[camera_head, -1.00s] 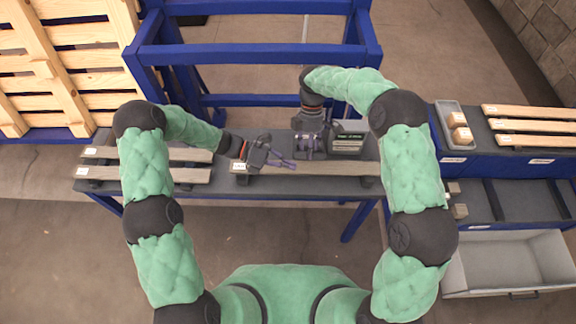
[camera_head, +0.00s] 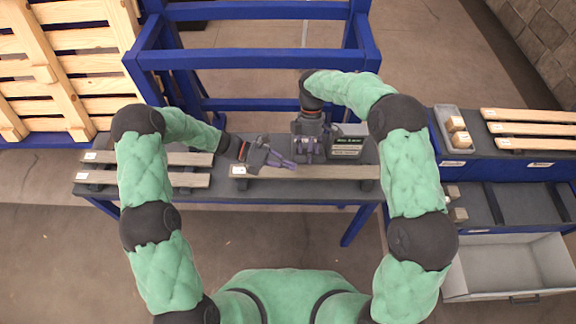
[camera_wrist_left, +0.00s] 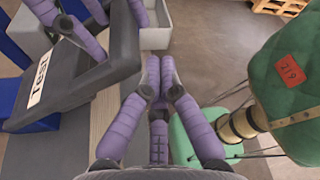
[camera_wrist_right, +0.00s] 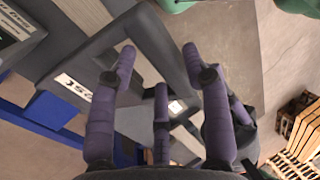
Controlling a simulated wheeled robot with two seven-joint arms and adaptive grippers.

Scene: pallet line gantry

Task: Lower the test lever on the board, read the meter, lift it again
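The dark grey test unit with its meter panel (camera_head: 347,146) stands at the back right of the workbench; its small text is unreadable to me. The lever, a dark frame with a white TEST label, shows in the left wrist view (camera_wrist_left: 90,75) and the right wrist view (camera_wrist_right: 100,75). In the head view my right gripper (camera_head: 310,150) covers it. That gripper's fingers (camera_wrist_right: 158,62) are spread around part of the dark frame; contact is unclear. My left gripper (camera_head: 292,165) is shut and empty above the wooden plank (camera_head: 330,172), left of the right gripper.
Several planks (camera_head: 190,180) lie at the bench's left. A blue gantry frame (camera_head: 260,55) stands behind. At right, a blue bench holds a grey tray (camera_head: 444,125) with blocks and several wooden slats (camera_head: 530,127); an open grey drawer (camera_head: 510,265) is below.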

